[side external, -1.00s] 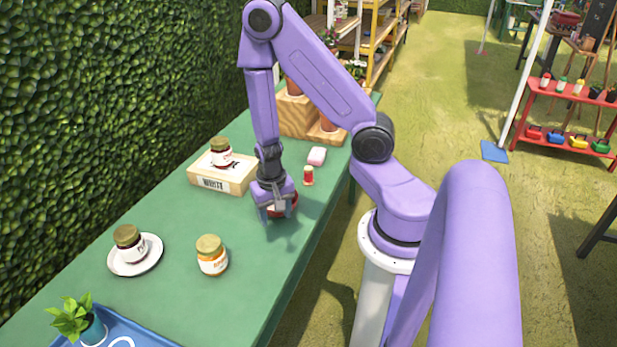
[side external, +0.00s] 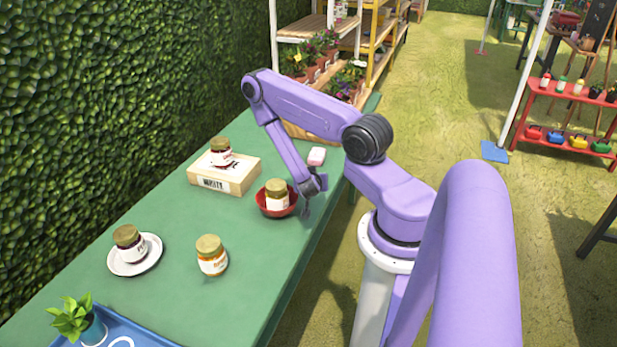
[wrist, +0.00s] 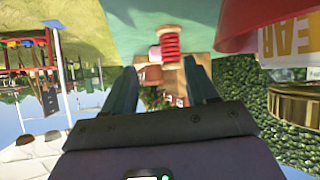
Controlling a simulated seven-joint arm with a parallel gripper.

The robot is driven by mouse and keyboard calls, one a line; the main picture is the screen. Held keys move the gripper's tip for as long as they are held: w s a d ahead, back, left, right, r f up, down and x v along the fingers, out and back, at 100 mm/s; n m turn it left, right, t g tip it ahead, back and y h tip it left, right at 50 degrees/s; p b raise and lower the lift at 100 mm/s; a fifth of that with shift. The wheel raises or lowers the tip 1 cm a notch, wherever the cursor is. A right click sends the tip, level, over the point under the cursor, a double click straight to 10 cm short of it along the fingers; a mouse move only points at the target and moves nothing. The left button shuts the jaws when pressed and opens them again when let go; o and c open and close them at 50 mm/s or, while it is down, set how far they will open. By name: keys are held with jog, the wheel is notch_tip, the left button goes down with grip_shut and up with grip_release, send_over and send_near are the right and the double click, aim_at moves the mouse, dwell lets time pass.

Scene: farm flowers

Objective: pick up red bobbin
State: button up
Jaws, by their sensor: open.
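The red bobbin (wrist: 170,45) shows in the wrist view at upper middle, on the green table, beyond and between my spread fingertips. In the side view it is hidden behind my gripper (side external: 307,205). My gripper is tilted low near the table's right edge, just right of the red bowl. In the wrist view my gripper (wrist: 160,75) has its two fingers apart with nothing held between them. I cannot tell exactly how far the fingertips are from the bobbin.
A red bowl (side external: 268,209) holding a gold-lidded jar (side external: 277,193) stands close beside my gripper. A wooden box (side external: 240,178) with a jar on it, a pale pink block (side external: 317,155), an orange-labelled jar (side external: 211,256) and a white saucer (side external: 150,262) with a jar are on the table.

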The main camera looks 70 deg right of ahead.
jog(key=shift+w+r+t+h, duration=0.1)
jog(key=shift+w+t+h, duration=0.2)
jog(key=shift+w+t, duration=0.15)
jog(key=shift+w+d, duration=0.1)
jog(key=shift+d, duration=0.15)
jog(key=shift+x, duration=3.55)
grip_shut()
